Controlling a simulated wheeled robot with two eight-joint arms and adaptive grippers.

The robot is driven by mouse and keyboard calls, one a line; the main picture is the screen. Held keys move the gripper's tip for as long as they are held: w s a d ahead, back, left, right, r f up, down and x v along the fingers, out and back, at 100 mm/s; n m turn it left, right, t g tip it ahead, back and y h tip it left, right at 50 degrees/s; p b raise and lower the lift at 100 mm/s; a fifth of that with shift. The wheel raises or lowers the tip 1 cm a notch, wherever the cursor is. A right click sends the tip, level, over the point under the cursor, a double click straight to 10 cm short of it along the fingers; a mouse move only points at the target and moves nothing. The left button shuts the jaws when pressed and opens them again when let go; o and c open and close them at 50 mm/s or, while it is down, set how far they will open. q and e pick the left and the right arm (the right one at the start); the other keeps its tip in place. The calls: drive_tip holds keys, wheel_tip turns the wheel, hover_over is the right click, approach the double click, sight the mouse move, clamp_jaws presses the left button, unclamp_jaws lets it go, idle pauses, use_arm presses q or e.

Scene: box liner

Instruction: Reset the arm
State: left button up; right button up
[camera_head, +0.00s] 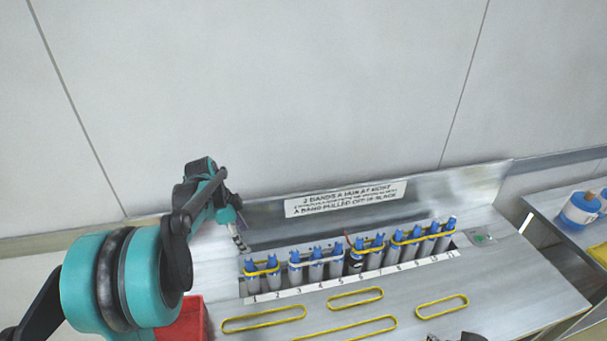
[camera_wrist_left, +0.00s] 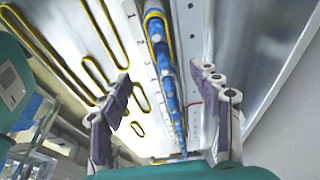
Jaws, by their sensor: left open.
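My left arm comes in from the left in the head view. Its gripper (camera_head: 240,236) is small there, near the left end of a row of blue-capped grey cylinders (camera_head: 316,271). In the left wrist view the gripper (camera_wrist_left: 165,85) shows two purple-padded fingers spread wide apart, with nothing between them. The row of blue caps (camera_wrist_left: 165,50) runs behind the gap. A dark part at the bottom edge of the head view may be my right gripper (camera_head: 458,337); its fingers cannot be made out.
The numbered metal bench (camera_head: 400,290) holds the row, with yellow bands around some cylinders. Several loose yellow bands (camera_head: 355,297) lie in front. A red bin (camera_head: 190,322) stands at the left. A sign (camera_head: 345,198) is on the back panel. A blue-and-white container (camera_head: 580,208) stands at right.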

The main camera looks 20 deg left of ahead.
use_arm(q)
drive_tip(key=s+d+r+n+t+y+b, duration=0.25)
drive_tip(key=s+d+n, duration=0.35)
drive_tip(key=d, duration=0.5)
drive_tip(key=s+d+f+n+t+b, duration=0.3)
drive_tip(key=s+d, duration=0.4)
drive_tip(key=s, duration=0.4)
drive_tip(key=f+n, duration=0.1)
drive_tip(key=n, duration=0.1)
drive_tip(key=shift+d+f+n, duration=0.15)
drive_tip(key=shift+d+n, duration=0.25)
